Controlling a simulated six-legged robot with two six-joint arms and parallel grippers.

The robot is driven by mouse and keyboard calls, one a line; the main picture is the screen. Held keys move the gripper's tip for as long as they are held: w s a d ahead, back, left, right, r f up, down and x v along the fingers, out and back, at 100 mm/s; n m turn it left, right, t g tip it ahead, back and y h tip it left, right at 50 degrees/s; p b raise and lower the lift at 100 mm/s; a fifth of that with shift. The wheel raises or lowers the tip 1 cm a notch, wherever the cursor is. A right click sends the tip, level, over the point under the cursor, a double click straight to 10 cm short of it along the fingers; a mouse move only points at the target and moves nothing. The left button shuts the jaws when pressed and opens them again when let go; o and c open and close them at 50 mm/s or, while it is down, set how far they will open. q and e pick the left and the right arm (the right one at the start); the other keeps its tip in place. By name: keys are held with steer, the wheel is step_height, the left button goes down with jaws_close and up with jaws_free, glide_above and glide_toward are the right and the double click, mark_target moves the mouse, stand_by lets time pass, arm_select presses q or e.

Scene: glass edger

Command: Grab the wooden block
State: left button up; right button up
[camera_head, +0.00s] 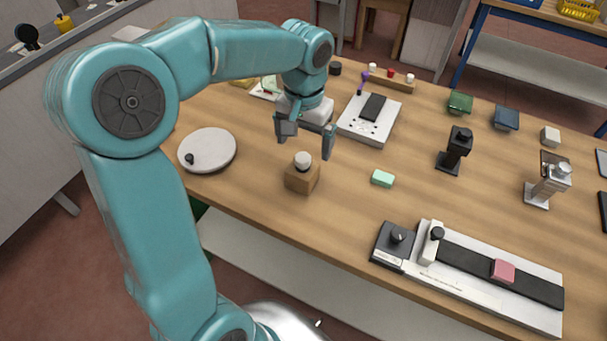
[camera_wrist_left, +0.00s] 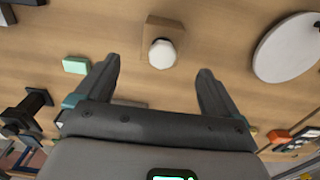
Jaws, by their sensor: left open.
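The wooden block (camera_head: 301,179) is a small brown block with a white rounded knob on top, standing on the wooden table. In the left wrist view the wooden block (camera_wrist_left: 164,36) lies beyond the fingertips, roughly between their lines. My left gripper (camera_head: 306,141) is open and empty, above and a little behind the block, pointing down. Its two fingers show apart in the left wrist view (camera_wrist_left: 158,78), with no contact on the block. My right gripper does not show.
A white round disc (camera_head: 207,151) lies left of the block and a mint green piece (camera_head: 382,178) lies right. A white plate with a dark pad (camera_head: 370,118) is behind. A long white and black device (camera_head: 470,275) sits at the front right. Bare table surrounds the block.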

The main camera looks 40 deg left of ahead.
mark_target(303, 158)
arm_select(q)
steer(key=f, duration=0.3)
steer(key=w+f, duration=0.1)
steer(key=f, duration=0.1)
steer(key=shift+a+f, duration=0.15)
steer(key=shift+a, duration=0.15)
steer(key=shift+s+d+f, duration=0.25)
steer(key=shift+s+f, duration=0.05)
steer(key=shift+s, duration=0.3)
step_height(303, 158, down, 5)
steer(key=shift+w+a+r+p, duration=0.1)
steer(key=shift+a+p, duration=0.05)
steer(key=shift+p, duration=0.15)
steer(key=shift+s+r, duration=0.15)
steer(key=shift+s, duration=0.1)
steer(key=shift+w, duration=0.2)
steer(key=c, duration=1.1)
steer(key=shift+s, duration=0.1)
steer(key=shift+c, duration=0.2)
